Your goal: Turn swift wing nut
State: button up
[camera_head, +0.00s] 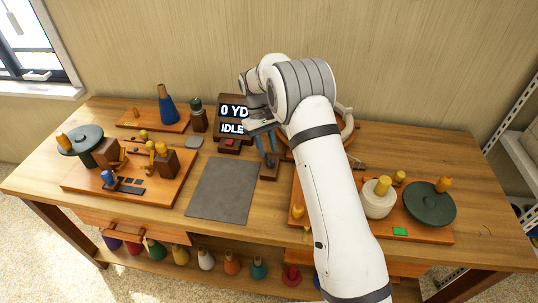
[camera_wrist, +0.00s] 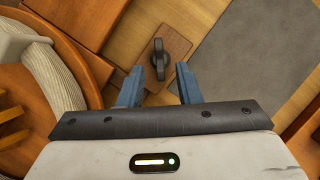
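A dark, upright wing-shaped knob, likely the wing nut (camera_wrist: 155,63), stands on a small brown wooden block (camera_wrist: 127,72) in the wrist view. The same block (camera_head: 268,173) shows in the head view below my fingers, but the knob is hard to make out there. My gripper (camera_wrist: 171,68) has its two blue fingers apart with nothing held between them. The left fingertip appears close to the knob; whether it touches cannot be told. My gripper also shows in the head view (camera_head: 267,156), above the block.
A wooden ring with pale yarn (camera_wrist: 50,75) lies left in the wrist view. A grey mat (camera_head: 222,190) is bare left of my gripper. A display (camera_head: 233,119) reads 0 YD and IDLE. Winder boards (camera_head: 120,190) with dark discs stand left and right.

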jog(key=shift+v, duration=2.05)
jog(key=s+d+r+m+t+y, duration=0.25)
jog(key=s+d+r, duration=0.65)
jog(key=s+r, duration=0.5)
jog(key=s+d+m+t, duration=0.1)
jog(key=s+d+t, duration=0.1)
jog(key=s, duration=0.7)
jog(key=s+d+f+m+t, duration=0.1)
jog(key=s+d+m+t, duration=0.1)
jog(key=s, duration=0.8)
jog(key=shift+s+d, duration=0.3)
jog(key=shift+d, duration=0.35)
jog(key=shift+o, duration=0.6)
